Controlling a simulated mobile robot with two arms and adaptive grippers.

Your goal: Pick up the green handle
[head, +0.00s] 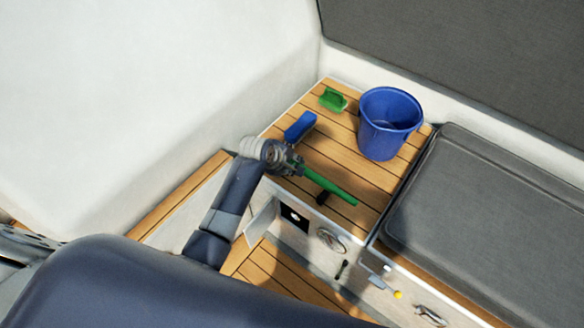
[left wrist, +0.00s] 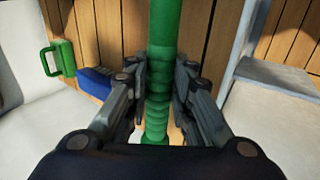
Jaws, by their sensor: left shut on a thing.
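The green handle (head: 329,185) is a long round green rod with a ribbed grip part. In the left wrist view the green handle (left wrist: 162,30) runs upright through the middle of the picture, between the two fingers. My left gripper (head: 290,166) is shut on it, and the fingers (left wrist: 159,90) press on its ribbed part from both sides. In the head view the handle sticks out to the lower right of the gripper, over the slatted wooden top. I cannot tell whether it touches the wood. My right gripper is not in view.
A blue bucket (head: 388,124) stands on the wooden top (head: 335,150). A green object with a grip (head: 333,99) and a blue block-like object (head: 300,127) lie near the gripper. A grey cushion (head: 480,210) is at the right; white walls rise behind.

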